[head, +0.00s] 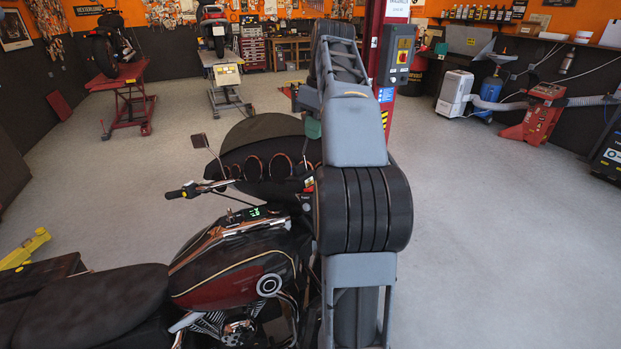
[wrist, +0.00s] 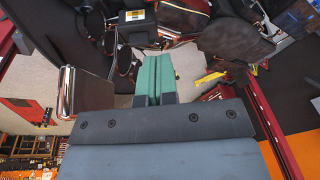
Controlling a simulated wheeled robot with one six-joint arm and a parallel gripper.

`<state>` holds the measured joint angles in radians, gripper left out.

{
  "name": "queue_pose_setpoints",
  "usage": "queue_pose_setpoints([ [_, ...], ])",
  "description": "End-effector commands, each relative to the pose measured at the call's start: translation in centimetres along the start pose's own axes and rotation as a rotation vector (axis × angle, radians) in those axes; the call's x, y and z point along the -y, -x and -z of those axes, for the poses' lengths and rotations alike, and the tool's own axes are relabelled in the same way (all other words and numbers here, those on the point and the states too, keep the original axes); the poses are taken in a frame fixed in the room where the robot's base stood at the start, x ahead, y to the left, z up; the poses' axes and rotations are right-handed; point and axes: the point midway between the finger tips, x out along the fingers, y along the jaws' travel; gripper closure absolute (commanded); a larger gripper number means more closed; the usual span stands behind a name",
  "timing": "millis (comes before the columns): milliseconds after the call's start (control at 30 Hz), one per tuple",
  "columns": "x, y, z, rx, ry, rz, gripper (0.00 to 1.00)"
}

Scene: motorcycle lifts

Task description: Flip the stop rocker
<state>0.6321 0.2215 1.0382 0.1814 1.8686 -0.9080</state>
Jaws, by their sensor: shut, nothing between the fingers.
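The motorcycle (head: 235,270) fills the lower left of the head view. Its right handlebar end is partly hidden by my arm. A dark control housing with a small red part (head: 309,183) shows beside the arm. In the wrist view, a black box with a yellow label (wrist: 138,30) lies just beyond my fingertips; I cannot tell whether it is that same housing. The stop rocker itself is too small to make out. My gripper (wrist: 160,56) has green fingers, pressed together and empty. Part of it shows in the head view (head: 313,128), beside my arm, above the handlebar.
A chrome-edged mirror (wrist: 80,93) stands close to the left of my fingers in the wrist view. A red post with a control box (head: 398,52) rises behind my arm. A red lift (head: 130,100) stands at back left.

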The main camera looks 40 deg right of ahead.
Motion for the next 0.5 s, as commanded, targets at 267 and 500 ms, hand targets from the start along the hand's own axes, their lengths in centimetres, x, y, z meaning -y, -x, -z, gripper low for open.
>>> queue_pose_setpoints([
  [267,0.1,-5.5,0.0,0.002,0.001,0.002,1.00],
  [500,0.3,-9.2,-0.5,0.001,0.000,0.001,1.00],
])
